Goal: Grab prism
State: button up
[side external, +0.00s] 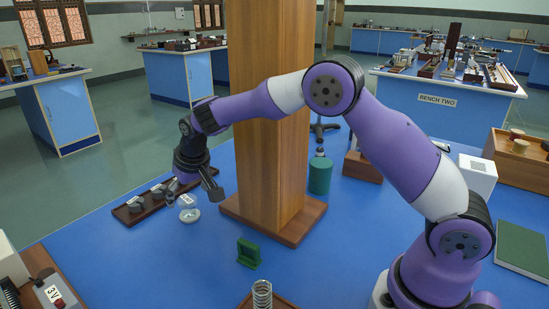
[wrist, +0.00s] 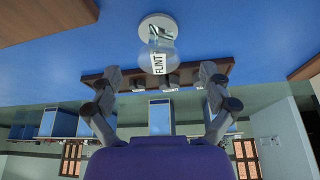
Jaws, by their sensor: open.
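A clear glass piece with a white label reading FLINT (wrist: 157,60) stands on a round pale base (wrist: 158,22) in the wrist view; I take it for the prism. In the side view the glass piece (side external: 188,209) is on the blue bench, left of the wooden pillar. My gripper (side external: 191,188) is just above and close to it, fingers spread. In the wrist view my gripper (wrist: 160,88) is open and empty, one finger at each side, with the labelled glass centred beyond the gap. I cannot tell whether a finger touches it.
A dark wooden tray (side external: 134,211) with several grey round pieces lies just left of the glass. A tall wooden pillar (side external: 262,110) stands close on the right. Blue bench (side external: 150,270) in front is clear.

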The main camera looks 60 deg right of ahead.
aim_at(188, 200)
jog(key=x, duration=0.5)
jog(key=shift+d, duration=0.1)
jog(key=c, duration=1.4)
jog(key=shift+o, duration=0.2)
